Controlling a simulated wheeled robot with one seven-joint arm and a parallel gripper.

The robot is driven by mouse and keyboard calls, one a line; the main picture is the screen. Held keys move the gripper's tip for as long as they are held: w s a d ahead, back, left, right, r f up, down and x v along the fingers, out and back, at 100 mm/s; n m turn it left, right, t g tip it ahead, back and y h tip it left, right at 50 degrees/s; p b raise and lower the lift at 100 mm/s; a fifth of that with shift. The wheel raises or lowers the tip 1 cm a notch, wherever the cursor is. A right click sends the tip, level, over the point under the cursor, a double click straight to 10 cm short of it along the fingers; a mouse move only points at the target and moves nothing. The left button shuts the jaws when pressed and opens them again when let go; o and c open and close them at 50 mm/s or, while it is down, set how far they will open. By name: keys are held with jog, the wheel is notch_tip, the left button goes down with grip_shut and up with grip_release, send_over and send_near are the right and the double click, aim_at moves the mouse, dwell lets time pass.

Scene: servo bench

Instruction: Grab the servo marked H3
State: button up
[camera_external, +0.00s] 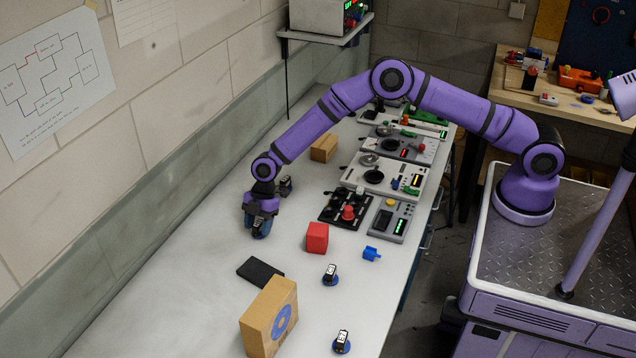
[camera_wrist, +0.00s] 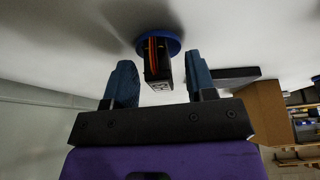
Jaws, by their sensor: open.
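My gripper (camera_external: 261,229) points down low over the left side of the bench, close to the wall. In the wrist view my gripper (camera_wrist: 160,66) is open, with one blue finger on each side of a black servo (camera_wrist: 157,62). That servo has red and yellow wires and stands on a round blue base; I see gaps between it and the fingers. Other servos with white labels stand on blue bases: one (camera_external: 330,273) right of the black slab and one (camera_external: 342,341) at the front. A dark servo-like item (camera_external: 286,186) sits just behind my gripper.
A black slab (camera_external: 260,271) and a cardboard box (camera_external: 268,318) with a blue disc lie in front of my gripper. A red cube (camera_external: 317,237) and a blue part (camera_external: 371,254) are to the right. A wooden block (camera_external: 324,148) and several panels stand behind. The wall is close left.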

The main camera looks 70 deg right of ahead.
jog(key=shift+c, duration=0.5)
grip_shut()
jog(key=shift+r, duration=0.1)
